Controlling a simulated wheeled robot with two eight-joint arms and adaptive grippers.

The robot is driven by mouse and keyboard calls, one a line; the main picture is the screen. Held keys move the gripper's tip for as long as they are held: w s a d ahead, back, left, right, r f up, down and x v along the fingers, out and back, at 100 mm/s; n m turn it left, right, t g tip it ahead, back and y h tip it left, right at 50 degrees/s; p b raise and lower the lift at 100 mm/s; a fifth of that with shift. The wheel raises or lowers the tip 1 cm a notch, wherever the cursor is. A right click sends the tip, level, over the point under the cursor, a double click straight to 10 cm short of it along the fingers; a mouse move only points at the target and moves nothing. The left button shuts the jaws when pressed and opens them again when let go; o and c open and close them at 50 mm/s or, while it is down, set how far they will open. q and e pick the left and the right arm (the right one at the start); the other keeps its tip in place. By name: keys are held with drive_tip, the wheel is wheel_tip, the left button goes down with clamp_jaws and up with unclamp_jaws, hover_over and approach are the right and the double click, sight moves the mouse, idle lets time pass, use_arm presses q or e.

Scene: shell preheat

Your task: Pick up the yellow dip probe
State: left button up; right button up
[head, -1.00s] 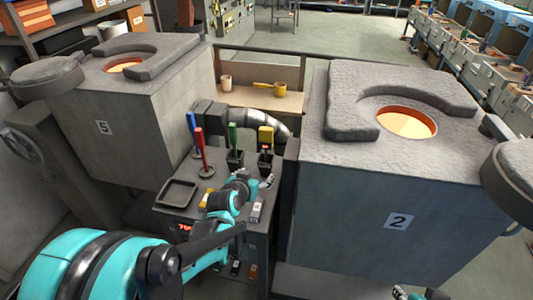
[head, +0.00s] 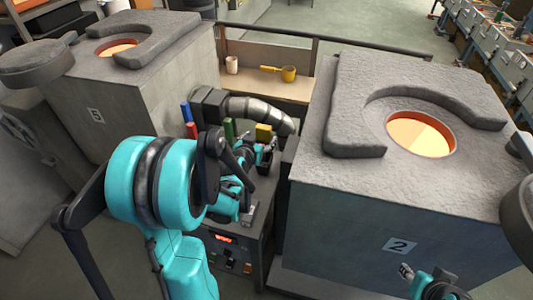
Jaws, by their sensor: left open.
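The yellow dip probe (head: 263,132) stands upright on the small cart between the two furnaces; only its yellow upper part shows clearly. My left gripper (head: 267,149) is open just below and in front of the yellow part. Its fingers hide the probe's lower end and holder, and I cannot tell whether they touch it. My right gripper (head: 405,271) is low at the right, in front of furnace 2, far from the probe; its jaws are too small to read.
Green (head: 229,129), red (head: 192,130) and blue (head: 186,111) probes stand left of the yellow one. Furnace 2 (head: 340,220) and furnace 5 (head: 140,110) flank the cart (head: 258,245). A pipe (head: 250,107) runs behind. A yellow ladle (head: 288,74) and a cup (head: 232,65) sit on a shelf.

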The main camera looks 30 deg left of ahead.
sight(262, 134)
use_arm(q)
drive_tip(key=b+x, duration=0.1)
drive_tip(key=x, duration=0.5)
drive_tip(key=shift+a+r, duration=0.1)
drive_tip(key=shift+a, duration=0.05)
drive_tip(key=shift+s+r, duration=0.1)
drive_tip(key=c, duration=1.3)
